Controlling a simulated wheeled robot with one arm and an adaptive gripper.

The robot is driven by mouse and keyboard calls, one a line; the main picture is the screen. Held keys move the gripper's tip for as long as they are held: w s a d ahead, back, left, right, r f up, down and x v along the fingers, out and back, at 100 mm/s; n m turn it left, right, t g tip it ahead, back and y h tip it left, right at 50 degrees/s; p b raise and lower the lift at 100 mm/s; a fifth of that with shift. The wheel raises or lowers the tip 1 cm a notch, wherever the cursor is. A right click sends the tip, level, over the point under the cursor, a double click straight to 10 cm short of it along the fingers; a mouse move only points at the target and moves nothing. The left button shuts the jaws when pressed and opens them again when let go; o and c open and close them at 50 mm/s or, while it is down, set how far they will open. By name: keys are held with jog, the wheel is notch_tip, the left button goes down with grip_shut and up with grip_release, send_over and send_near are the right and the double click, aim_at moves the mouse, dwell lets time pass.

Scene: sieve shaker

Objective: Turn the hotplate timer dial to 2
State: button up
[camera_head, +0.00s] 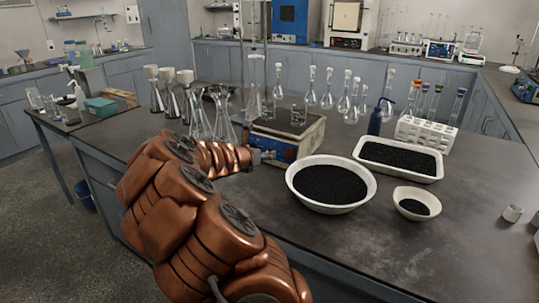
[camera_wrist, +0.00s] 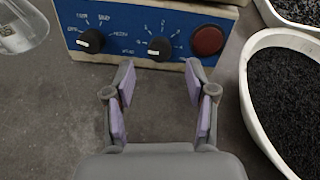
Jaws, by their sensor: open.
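The hotplate (camera_head: 285,137) stands on the dark bench in the head view, with glassware on its top. Its blue front panel (camera_wrist: 130,25) fills the top of the wrist view. The panel has a left black dial (camera_wrist: 91,41), a right black dial (camera_wrist: 159,49) with numbers around it, and a red round button (camera_wrist: 207,41). I cannot tell for sure which dial is the timer. My gripper (camera_wrist: 160,85) is open and empty, its purple-padded fingers pointing at the panel just below the right dial. In the head view, my gripper (camera_head: 262,157) is at the panel, partly hidden by my arm.
A large white bowl of black granules (camera_head: 288,180) stands close to the right of my gripper. A white tray (camera_head: 437,177), a small bowl (camera_head: 398,207) and a test tube rack (camera_head: 425,135) are farther right. Flasks (camera_head: 225,128) stand left of the hotplate.

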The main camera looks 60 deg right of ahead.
jog(key=shift+x, duration=2.35)
jog(key=shift+c, duration=0.3)
grip_shut()
